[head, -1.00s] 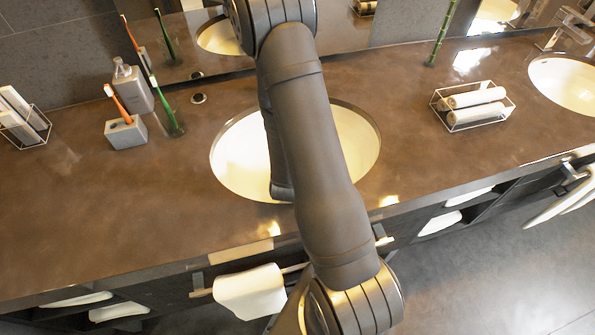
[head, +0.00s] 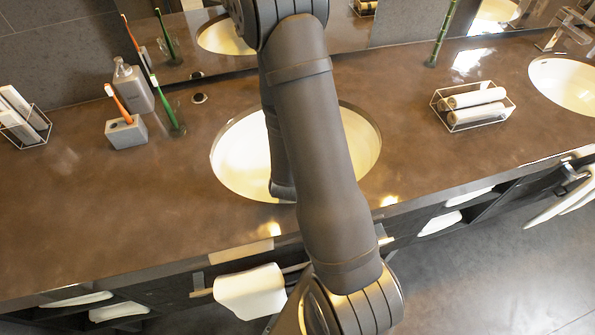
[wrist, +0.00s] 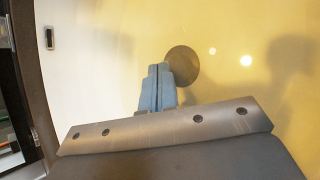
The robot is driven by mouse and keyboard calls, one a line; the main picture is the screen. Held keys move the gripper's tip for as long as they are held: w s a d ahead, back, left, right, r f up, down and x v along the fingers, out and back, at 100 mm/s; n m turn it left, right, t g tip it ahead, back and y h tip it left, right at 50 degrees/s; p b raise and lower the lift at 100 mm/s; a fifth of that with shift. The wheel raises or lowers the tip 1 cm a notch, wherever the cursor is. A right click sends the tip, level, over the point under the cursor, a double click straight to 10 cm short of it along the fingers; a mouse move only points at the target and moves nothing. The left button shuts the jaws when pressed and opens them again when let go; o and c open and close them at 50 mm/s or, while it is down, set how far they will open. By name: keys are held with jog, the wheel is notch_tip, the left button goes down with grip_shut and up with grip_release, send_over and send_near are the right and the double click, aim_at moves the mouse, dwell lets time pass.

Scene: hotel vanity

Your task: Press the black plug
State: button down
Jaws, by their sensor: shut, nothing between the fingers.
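The plug is a dark round disc (wrist: 184,64) on the pale yellow inner surface of the sink in the wrist view. My gripper (wrist: 159,68) has its two blue-grey fingers closed together, empty. The fingertips are at the disc's left edge in the picture and overlap it slightly; I cannot tell whether they touch it. In the head view the white oval sink (head: 235,165) is partly covered by my arm, and the plug and my fingers are hidden there.
A grey holder (head: 125,132) with an orange toothbrush, a soap bottle (head: 133,88) and a green toothbrush (head: 167,103) stand left of the sink. A wire basket of rolled towels (head: 474,107) stands right. The brown counter is clear near the sink's front.

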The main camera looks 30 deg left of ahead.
jog(key=shift+w+r, duration=0.1)
jog(key=shift+r, duration=1.3)
jog(key=shift+f, duration=0.75)
jog(key=shift+w+a+r, duration=0.15)
jog(key=shift+w+r, duration=0.05)
jog(key=shift+r, duration=0.3)
jog(key=shift+w+a+r, duration=0.15)
jog(key=shift+r, duration=2.4)
jog(key=shift+f, duration=0.15)
